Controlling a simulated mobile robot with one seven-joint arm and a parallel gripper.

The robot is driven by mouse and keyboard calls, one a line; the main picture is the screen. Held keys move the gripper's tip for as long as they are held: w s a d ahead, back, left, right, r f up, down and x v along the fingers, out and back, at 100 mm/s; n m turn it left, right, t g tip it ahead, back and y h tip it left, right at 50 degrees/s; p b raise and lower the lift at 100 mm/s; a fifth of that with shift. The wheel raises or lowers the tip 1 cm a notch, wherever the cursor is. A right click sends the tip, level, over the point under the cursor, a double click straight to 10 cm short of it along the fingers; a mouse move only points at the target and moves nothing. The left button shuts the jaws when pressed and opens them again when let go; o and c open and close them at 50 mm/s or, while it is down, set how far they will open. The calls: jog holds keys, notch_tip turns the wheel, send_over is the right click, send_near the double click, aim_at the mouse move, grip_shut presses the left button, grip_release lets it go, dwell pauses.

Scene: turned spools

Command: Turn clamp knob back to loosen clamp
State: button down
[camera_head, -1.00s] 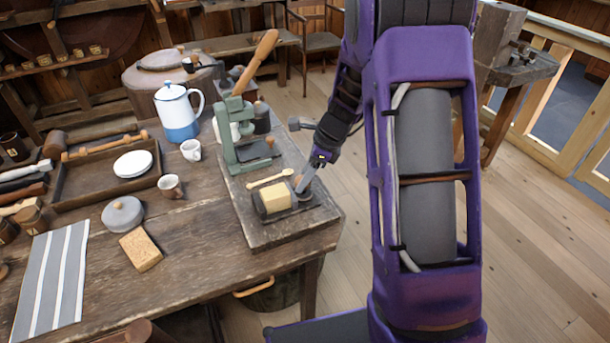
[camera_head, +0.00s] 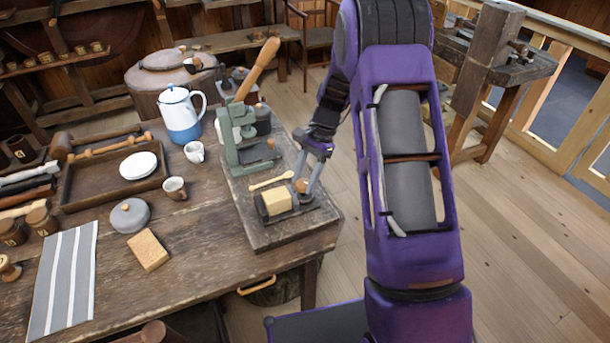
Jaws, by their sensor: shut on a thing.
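The clamp (camera_head: 289,206) sits on a dark board near the right front corner of the workbench, with a pale yellow block (camera_head: 277,201) in it. The clamp knob (camera_head: 301,185) is a small round brown piece at the clamp's right end. My gripper (camera_head: 304,186) reaches down from above and is shut on the knob, with its grey fingers on either side of it. The fingers hide part of the knob. I cannot tell how tightly the clamp presses on the block.
A green lever press (camera_head: 230,145) with a wooden handle stands just behind the clamp. A wooden spoon-like piece (camera_head: 271,180) lies between them. A mug (camera_head: 174,188), a lidded grey pot (camera_head: 130,215) and a sponge-like block (camera_head: 148,250) are to the left.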

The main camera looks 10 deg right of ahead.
jog(key=n+g+h+p, duration=0.1)
jog(key=n, duration=0.3)
jog(key=shift+w+n, duration=0.1)
jog(key=shift+n, duration=0.3)
jog(key=shift+a+n+g+h, duration=0.1)
jog(key=shift+n+g+h, duration=0.25)
jog(key=shift+n, duration=0.65)
jog(key=shift+a+n+g+h, duration=0.1)
jog(key=shift+n+g+h, duration=0.25)
jog(key=shift+n, duration=0.65)
jog(key=shift+w, duration=0.1)
jog(key=shift+c, duration=1.5)
grip_release()
